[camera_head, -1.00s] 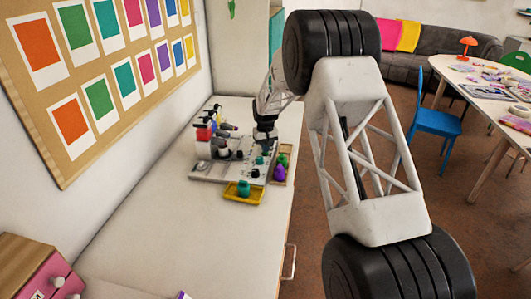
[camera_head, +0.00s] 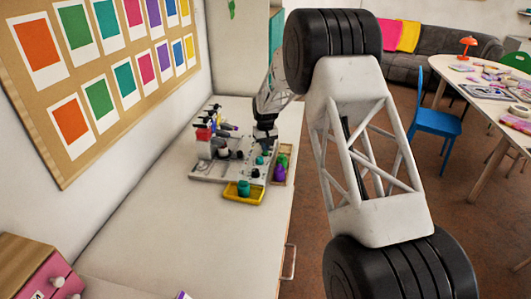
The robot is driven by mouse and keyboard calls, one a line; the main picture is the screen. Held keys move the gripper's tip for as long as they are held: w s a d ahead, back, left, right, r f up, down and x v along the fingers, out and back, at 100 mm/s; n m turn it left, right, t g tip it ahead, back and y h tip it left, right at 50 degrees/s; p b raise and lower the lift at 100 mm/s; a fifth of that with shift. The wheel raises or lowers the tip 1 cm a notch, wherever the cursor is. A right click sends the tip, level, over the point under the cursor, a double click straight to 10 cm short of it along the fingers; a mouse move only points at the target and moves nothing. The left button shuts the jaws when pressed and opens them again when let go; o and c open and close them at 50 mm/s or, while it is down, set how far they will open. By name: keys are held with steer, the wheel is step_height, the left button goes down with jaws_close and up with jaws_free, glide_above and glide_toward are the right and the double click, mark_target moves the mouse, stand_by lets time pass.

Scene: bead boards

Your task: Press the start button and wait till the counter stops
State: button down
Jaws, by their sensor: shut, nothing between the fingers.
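A grey bead board device (camera_head: 205,173) sits on the long white counter against the wall. Small dark, teal and white parts stand on it, and a red and white upright part (camera_head: 204,143) is at its left. I cannot make out which part is the start button or where the number display is. My gripper (camera_head: 264,143) is at the far end of my arm, pointing down over the back right of the device. It is shut and looks empty. At this size I cannot tell whether its tips touch the device.
A yellow tray (camera_head: 259,197) with a teal jar (camera_head: 243,188) stands at the device's front. A purple jar (camera_head: 280,172) stands at its right. A pink drawer box (camera_head: 40,272) is at the near left. The counter's middle is clear. My large arm links block much of the right side.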

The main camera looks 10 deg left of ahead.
steer(key=shift+r, duration=2.9)
steer(key=shift+s+d+r, duration=0.15)
steer(key=shift+d+r, duration=0.15)
steer(key=s+d+r+m+t, duration=0.1)
steer(key=s+d+r+m, duration=0.2)
steer(key=s+d+r, duration=2.25)
steer(key=s+d+f+m, duration=0.1)
steer(key=s+d, duration=0.2)
steer(key=s, duration=0.9)
steer(key=s+d+f+m+t, duration=0.1)
steer(key=s+d, duration=0.3)
steer(key=s, duration=0.8)
steer(key=s+d+f+m, duration=0.1)
steer(key=s+d+f, duration=0.2)
steer(key=s, duration=1)
steer(key=shift+d+t, duration=0.3)
steer(key=shift+d, duration=0.25)
steer(key=shift+w, duration=0.1)
